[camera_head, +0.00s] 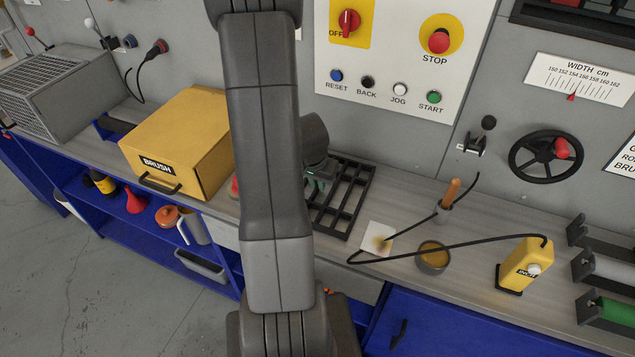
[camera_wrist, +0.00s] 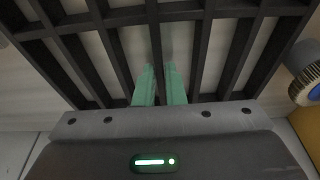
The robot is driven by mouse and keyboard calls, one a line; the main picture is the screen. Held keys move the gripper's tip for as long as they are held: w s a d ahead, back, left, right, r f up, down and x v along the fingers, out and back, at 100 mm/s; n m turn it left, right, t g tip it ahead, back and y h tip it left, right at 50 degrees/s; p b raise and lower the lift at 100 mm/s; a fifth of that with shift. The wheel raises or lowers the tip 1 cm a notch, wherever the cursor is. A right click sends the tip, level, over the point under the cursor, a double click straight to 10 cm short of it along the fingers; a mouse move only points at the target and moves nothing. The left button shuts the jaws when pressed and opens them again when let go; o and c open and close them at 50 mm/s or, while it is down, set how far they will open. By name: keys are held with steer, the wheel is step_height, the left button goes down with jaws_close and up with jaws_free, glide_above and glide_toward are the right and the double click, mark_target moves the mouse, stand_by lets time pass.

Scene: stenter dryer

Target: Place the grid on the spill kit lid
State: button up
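The grid (camera_head: 352,207) is a black frame of crossing bars on the grey counter, right of my arm, which hides its left part. It fills the top of the wrist view (camera_wrist: 195,12). My gripper (camera_wrist: 160,68) has two green fingers close together, one on each side of a grid bar, and appears closed on that bar. In the head view, my gripper (camera_head: 316,182) is mostly hidden behind my arm. I cannot tell whether the grid is lifted. I cannot identify a spill kit lid in either view.
A yellow box marked BRUSH (camera_head: 180,135) stands left of my arm. Right of the grid are a stained white card (camera_head: 377,239), a round tin (camera_head: 432,257), a cable and a yellow device (camera_head: 524,263). The control panel (camera_head: 400,55) rises behind the counter.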

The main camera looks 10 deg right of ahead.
steer(key=o, duration=0.3)
steer(key=shift+r, duration=0.15)
